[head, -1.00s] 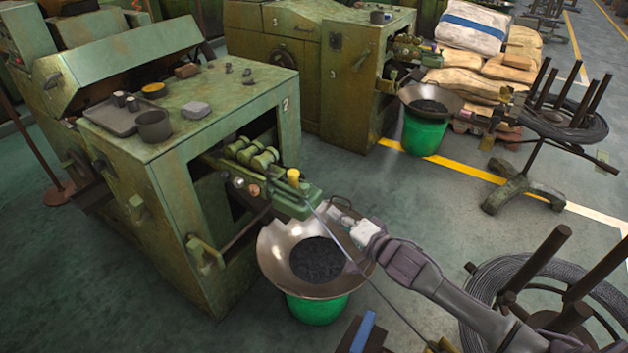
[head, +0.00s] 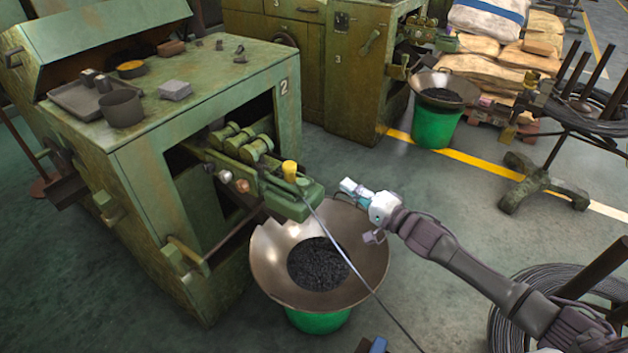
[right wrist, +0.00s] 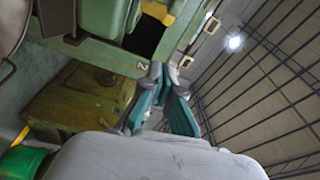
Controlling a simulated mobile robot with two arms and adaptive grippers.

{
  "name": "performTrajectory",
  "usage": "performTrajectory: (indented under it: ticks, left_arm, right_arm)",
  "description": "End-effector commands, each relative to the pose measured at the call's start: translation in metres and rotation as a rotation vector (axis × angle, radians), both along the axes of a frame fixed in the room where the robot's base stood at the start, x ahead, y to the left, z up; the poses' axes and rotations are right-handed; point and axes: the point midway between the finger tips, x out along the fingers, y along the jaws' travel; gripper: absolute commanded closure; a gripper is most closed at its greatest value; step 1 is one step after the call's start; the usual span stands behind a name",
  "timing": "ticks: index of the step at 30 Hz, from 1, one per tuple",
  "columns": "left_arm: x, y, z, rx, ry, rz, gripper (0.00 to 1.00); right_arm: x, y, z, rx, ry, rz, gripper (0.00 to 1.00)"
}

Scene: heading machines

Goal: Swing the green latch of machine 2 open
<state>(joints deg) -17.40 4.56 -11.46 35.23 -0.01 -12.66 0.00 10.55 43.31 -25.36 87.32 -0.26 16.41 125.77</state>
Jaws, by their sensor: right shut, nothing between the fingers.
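Machine 2 (head: 215,125) is the green cabinet marked 2 at left centre in the head view. Its roller unit sticks out to the right and ends in a green block (head: 295,200) with an upright yellow knob (head: 290,170). I cannot tell for certain which green part is the latch. My right gripper (head: 349,187) is shut and empty, a little right of the block and apart from it in the picture. In the right wrist view, its teal-padded fingers (right wrist: 169,72) meet at the tips, with the machine's number 2 behind them. My left gripper is not in view.
A wide metal pan (head: 268,275) of dark pieces sits on a green bucket (head: 318,320) below the block. A thin wire (head: 372,290) runs from the block down to the right. Wire coils (head: 510,310) stand at lower right. Machine 3 (head: 350,80) is behind.

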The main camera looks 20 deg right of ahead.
Motion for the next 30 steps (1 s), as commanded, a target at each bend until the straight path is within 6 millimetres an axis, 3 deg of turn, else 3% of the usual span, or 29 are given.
performTrajectory:
  ticks: [10,25,30]
  left_arm:
    - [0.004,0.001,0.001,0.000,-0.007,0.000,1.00]
    - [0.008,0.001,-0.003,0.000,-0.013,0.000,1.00]
    - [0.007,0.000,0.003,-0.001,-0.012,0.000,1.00]
  right_arm:
    - [0.012,0.007,0.002,0.002,-0.001,-0.001,1.00]
    - [0.091,0.049,0.006,0.001,-0.002,0.000,1.00]
    - [0.071,0.064,0.002,0.003,0.003,0.001,1.00]
